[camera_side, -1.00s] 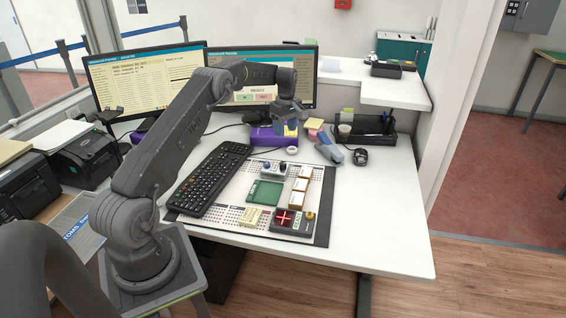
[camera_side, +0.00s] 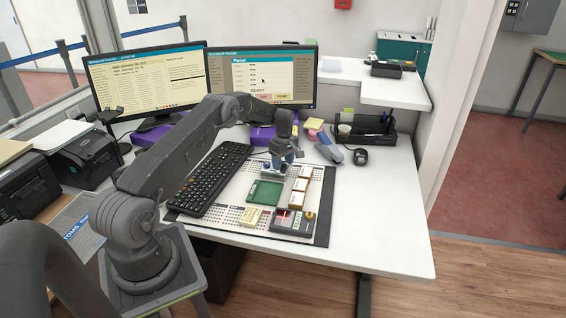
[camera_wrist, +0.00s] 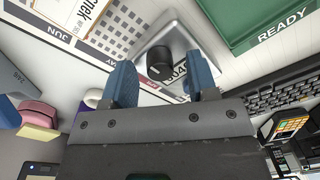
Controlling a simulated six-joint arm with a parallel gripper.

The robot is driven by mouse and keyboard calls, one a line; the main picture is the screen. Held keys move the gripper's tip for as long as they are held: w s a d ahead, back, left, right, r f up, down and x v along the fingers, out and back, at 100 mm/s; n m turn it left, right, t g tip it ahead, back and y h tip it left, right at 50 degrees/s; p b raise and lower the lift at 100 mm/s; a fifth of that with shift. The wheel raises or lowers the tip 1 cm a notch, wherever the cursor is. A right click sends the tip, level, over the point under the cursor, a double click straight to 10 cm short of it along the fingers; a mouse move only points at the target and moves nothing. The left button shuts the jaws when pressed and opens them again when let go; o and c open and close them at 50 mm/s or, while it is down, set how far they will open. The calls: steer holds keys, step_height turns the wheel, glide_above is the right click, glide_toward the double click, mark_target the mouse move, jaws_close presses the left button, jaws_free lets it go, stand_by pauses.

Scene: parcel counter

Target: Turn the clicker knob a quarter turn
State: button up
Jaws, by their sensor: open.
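The clicker knob (camera_wrist: 160,62) is a dark round knob on a silver-grey base plate (camera_wrist: 178,38), seen between my two fingers in the wrist view. My gripper (camera_wrist: 162,80) has blue fingers, one on each side of the knob, spread apart with gaps on both sides. In the side view my gripper (camera_side: 284,157) is low over the back of the work mat, above the small clicker box (camera_side: 272,172), hiding most of it. I cannot tell exactly how far the fingertips are above the base plate.
A green tray (camera_side: 264,193) marked READY lies just in front of the clicker. White-topped blocks (camera_side: 300,185) stand to its right and the keyboard (camera_side: 212,180) to its left. A purple box (camera_side: 262,136) lies behind. The right side of the desk (camera_side: 375,215) is clear.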

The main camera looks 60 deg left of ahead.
steer(key=shift+f, duration=0.1)
steer(key=shift+c, duration=0.4)
steer(key=c, duration=0.8)
steer(key=shift+c, duration=0.2)
